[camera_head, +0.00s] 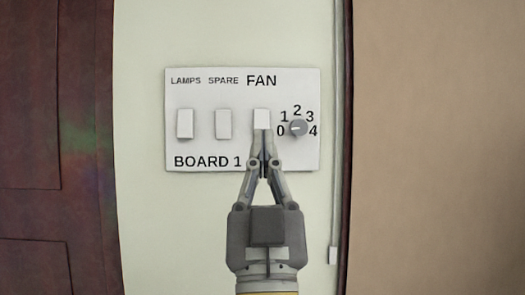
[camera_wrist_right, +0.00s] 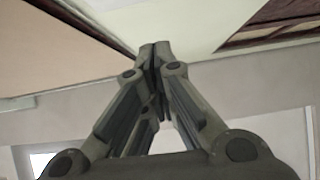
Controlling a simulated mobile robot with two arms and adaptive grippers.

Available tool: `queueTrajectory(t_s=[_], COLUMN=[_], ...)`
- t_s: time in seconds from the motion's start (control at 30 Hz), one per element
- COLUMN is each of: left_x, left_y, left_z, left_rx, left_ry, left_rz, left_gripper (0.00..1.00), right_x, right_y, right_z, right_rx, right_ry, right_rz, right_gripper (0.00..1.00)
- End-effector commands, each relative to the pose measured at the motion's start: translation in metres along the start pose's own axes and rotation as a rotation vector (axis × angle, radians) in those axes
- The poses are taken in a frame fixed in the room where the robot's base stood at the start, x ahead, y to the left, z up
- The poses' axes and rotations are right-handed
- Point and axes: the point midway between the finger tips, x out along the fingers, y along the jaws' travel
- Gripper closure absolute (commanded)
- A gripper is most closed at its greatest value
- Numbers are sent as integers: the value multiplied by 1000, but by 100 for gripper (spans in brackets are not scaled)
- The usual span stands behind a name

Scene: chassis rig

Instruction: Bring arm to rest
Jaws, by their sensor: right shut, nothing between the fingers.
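My right gripper (camera_head: 262,140) is shut and empty. In the head view it reaches up from below, and its fingertips overlap the lower part of the fan switch (camera_head: 261,118). I cannot tell whether they touch it. The gripper also shows in the right wrist view (camera_wrist_right: 155,50), with its fingertips together. The white switch board (camera_head: 202,149) is labelled BOARD 1. It carries the lamps switch (camera_head: 185,123), the spare switch (camera_head: 223,124) and a grey dial (camera_head: 298,127) marked 0 to 4. My left gripper is not in view.
A dark red-brown door (camera_head: 30,100) with its frame stands left of the pale wall (camera_head: 140,200). A vertical conduit (camera_head: 338,130) runs down the wall to the right of the board, beside a dark edge and a tan surface (camera_head: 440,140).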

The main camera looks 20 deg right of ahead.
Motion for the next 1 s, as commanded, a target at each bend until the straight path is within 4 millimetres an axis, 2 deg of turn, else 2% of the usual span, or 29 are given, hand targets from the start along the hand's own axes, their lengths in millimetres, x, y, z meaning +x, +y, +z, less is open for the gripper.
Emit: queueTrajectory(t_s=[0.3, 0.53, 0.63, 0.67, 0.73, 0.83, 0.9, 0.97, 1.0], left_x=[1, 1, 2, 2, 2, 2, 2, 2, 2], left_y=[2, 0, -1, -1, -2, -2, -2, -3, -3], left_z=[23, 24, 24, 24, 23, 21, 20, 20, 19], left_rx=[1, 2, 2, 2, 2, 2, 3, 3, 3], left_ry=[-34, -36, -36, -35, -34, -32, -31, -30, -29], left_rz=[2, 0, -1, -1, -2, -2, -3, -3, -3], left_gripper=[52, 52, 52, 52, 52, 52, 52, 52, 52], right_x=[-6, -6, -9, -11, -21, -49, -79, -108, -130], right_y=[0, 0, 1, 1, 3, 7, 11, 15, 18], right_z=[-2, -2, 11, 19, 48, 108, 154, 189, 211], right_rx=[-1, 0, -3, -4, -9, -19, -29, -38, -46], right_ry=[-1, -1, -35, -58, -142, -321, -470, -596, -679], right_rz=[1, 0, -3, -6, -15, -38, -60, -80, -95], right_gripper=[100, 100, 100, 100, 100, 100, 100, 100, 100])
